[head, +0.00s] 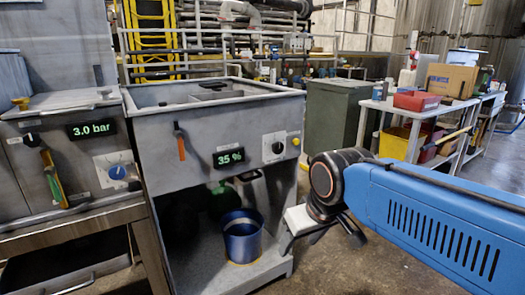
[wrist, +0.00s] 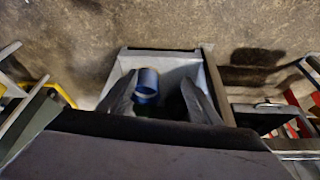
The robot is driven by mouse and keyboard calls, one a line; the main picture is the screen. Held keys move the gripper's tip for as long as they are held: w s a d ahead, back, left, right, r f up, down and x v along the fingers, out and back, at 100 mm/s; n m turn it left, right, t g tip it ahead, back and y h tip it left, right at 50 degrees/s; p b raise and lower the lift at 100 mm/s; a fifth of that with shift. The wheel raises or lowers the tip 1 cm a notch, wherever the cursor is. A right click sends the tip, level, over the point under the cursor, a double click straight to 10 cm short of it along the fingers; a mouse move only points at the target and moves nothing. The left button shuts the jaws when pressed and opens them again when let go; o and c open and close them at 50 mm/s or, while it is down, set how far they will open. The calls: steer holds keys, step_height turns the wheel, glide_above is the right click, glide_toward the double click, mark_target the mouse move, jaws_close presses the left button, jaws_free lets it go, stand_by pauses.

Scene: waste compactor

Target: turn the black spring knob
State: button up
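The black knob (head: 277,148) sits on a white square plate on the right of the middle machine's front panel, in the head view. Its pointer line is too small to read. My gripper is low and to the right of this panel in the head view, apart from the knob, with its fingers not clearly seen there. In the wrist view my gripper (wrist: 160,98) shows two dark fingers spread apart with nothing held between them. A blue bucket (wrist: 147,85) shows beyond the fingers. The knob is not seen in the wrist view.
The blue bucket (head: 242,235) stands on the machine's lower shelf. The panel also has an orange-handled lever (head: 180,143) and a display (head: 229,158) reading 35 %. A blue knob (head: 117,172) is on the left machine. A cluttered workbench (head: 420,108) stands behind right.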

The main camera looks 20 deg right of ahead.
steer(key=w+d+r, duration=0.3)
steer(key=w+r, duration=0.7)
steer(key=w, duration=0.1)
step_height(320, 180, up, 13)
steer(key=n, duration=0.1)
glide_above(279, 146)
steer(key=s+d, duration=0.1)
steer(key=s, duration=0.6)
steer(key=shift+y, duration=0.3)
steer(key=x, duration=1.7)
steer(key=shift+w+f, duration=0.15)
steer(key=shift+f, duration=0.05)
steer(key=c, duration=1)
